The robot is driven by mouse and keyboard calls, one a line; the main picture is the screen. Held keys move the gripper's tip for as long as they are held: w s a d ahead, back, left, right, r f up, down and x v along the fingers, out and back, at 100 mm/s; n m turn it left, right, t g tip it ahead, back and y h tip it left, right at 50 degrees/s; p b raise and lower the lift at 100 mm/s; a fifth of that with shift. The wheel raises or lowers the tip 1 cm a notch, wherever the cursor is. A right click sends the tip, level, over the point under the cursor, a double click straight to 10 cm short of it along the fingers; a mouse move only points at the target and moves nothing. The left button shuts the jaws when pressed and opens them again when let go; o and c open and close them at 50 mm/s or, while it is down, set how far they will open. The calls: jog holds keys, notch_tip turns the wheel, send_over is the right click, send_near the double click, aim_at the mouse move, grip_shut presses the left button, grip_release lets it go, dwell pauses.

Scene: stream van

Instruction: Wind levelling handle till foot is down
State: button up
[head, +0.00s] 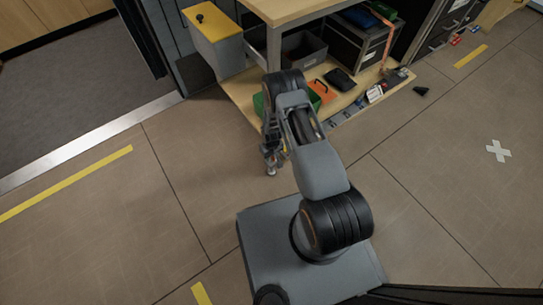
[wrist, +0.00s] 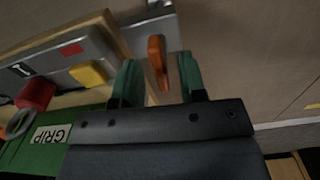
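An orange handle (wrist: 157,52) hangs from a grey metal plate (wrist: 148,27) in the wrist view. It may be the levelling handle, but I cannot confirm that. My gripper (wrist: 160,65) has its two green fingers apart, one on each side of the orange handle. A gap shows on both sides, so the fingers do not look closed on it. In the head view my gripper (head: 270,162) hangs low, left of the wooden bench's lower shelf, and its fingers are too small to read. I cannot make out a levelling foot in either view.
In the head view the bench's lower shelf (head: 238,92) holds bins and tools. A yellow-topped box (head: 214,27) stands behind. Open floor lies left.

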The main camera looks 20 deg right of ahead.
jog(key=shift+f, duration=0.15)
grip_shut()
dwell(0.4)
jog(key=m+b, duration=0.1)
jog(key=m, duration=0.8)
jog(key=shift+b, duration=0.4)
dwell(0.4)
grip_release()
